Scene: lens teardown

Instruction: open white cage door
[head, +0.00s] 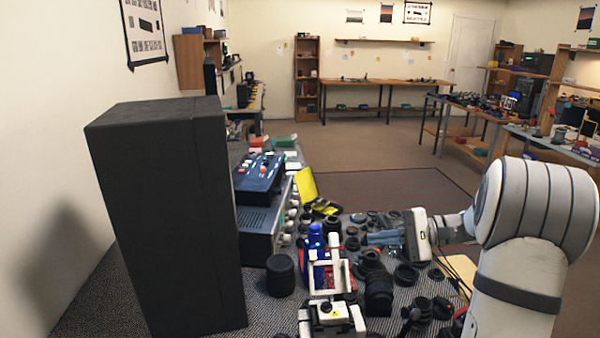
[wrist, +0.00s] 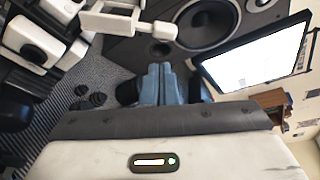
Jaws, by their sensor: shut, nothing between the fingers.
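The white cage (head: 343,275) is an open frame of white bars, standing on the bench in the lower middle of the head view. White bars of it also show at the top left of the wrist view (wrist: 112,20), one ending in a rounded white knob. I cannot tell which part is the door or whether it is open. My gripper (head: 369,239) is to the right of the cage, apart from it, with its bluish fingers pointing left. In the wrist view my gripper (wrist: 160,68) has its fingers together and empty, below and clear of the knob.
A tall black box (head: 165,210) stands on the left. A blue bottle (head: 315,243) is close behind the cage. Black lens parts (head: 379,292) crowd the bench to its right, and a dark cylinder (head: 280,274) stands to its left. A bright screen (wrist: 250,58) shows in the wrist view.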

